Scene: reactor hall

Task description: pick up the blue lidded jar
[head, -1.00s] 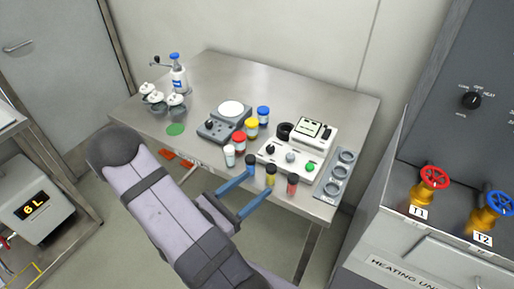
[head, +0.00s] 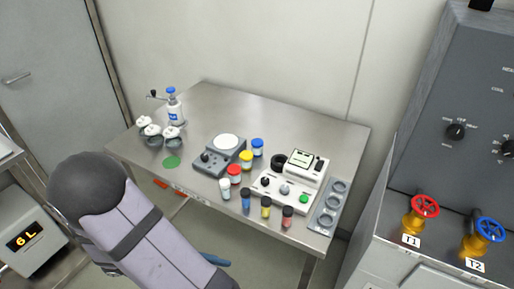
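The blue lidded jar (head: 257,147) stands upright on the steel table, at the back of a row with a yellow-lidded jar (head: 246,160) and a red-lidded jar (head: 235,174). Its blue lid and part of its pale body show. My gripper (head: 215,260) is mostly hidden behind my grey arm. Only a bit of a blue finger shows, low in front of the table and well away from the jar. Whether it is open or shut cannot be seen. Nothing touches the jar.
A grey scale with a white plate (head: 227,142) stands left of the jars. A white control box (head: 290,190) is to the right. A white-lidded jar (head: 225,189) and small vials (head: 266,207) stand in front. The table's back right is bare.

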